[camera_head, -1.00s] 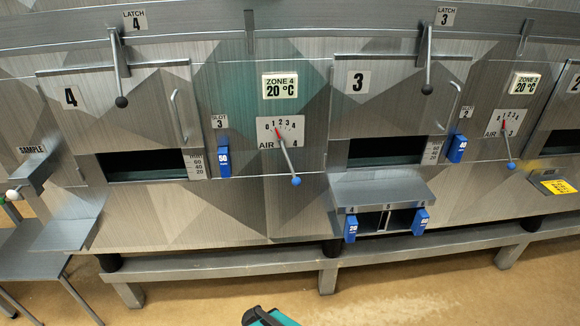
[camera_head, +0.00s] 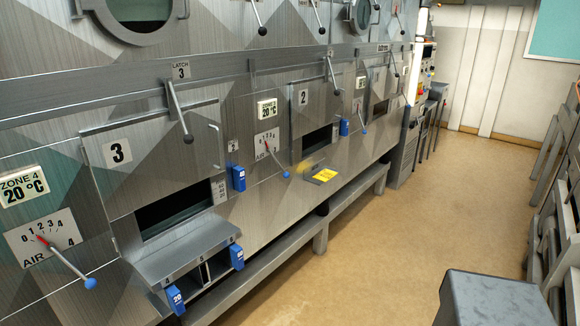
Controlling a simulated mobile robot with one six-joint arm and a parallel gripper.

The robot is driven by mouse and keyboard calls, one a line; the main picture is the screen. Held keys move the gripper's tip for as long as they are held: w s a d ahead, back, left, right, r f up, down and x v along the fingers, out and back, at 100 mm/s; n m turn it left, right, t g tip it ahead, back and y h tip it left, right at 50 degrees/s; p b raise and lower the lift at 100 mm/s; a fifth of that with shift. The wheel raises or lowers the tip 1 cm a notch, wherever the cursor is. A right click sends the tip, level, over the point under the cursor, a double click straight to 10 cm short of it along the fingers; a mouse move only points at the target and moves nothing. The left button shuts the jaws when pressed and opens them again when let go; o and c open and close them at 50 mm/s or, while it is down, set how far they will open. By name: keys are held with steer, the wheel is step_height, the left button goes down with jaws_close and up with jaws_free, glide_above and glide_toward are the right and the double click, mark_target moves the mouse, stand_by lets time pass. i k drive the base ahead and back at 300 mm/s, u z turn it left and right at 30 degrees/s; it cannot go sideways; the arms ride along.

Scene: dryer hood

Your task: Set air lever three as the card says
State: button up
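The air lever three (camera_head: 276,160) is on the hood wall to the right of door 3, below the zone 3 display (camera_head: 267,108). Its arm slants down and right from a small AIR dial (camera_head: 265,143) and ends in a blue knob (camera_head: 285,174). The dial's numbers and exact pointer reading are too small to tell. A yellow card (camera_head: 324,174) lies on a small dark ledge to the right of the lever. Its writing is not readable. My gripper is not in view.
Air lever four (camera_head: 65,262) hangs at the far left. A bin shelf (camera_head: 185,247) juts out below door 3, with blue tags. A low rail (camera_head: 290,255) runs along the hood. A grey block (camera_head: 490,298) stands at bottom right. The floor between is clear.

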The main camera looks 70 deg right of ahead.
mark_target(285, 175)
steer(key=u, duration=0.65)
steer(key=k, duration=0.15)
steer(key=z, duration=2.85)
steer(key=i, duration=0.55)
steer(key=z, duration=0.15)
steer(key=k, duration=0.55)
steer(key=u, duration=0.05)
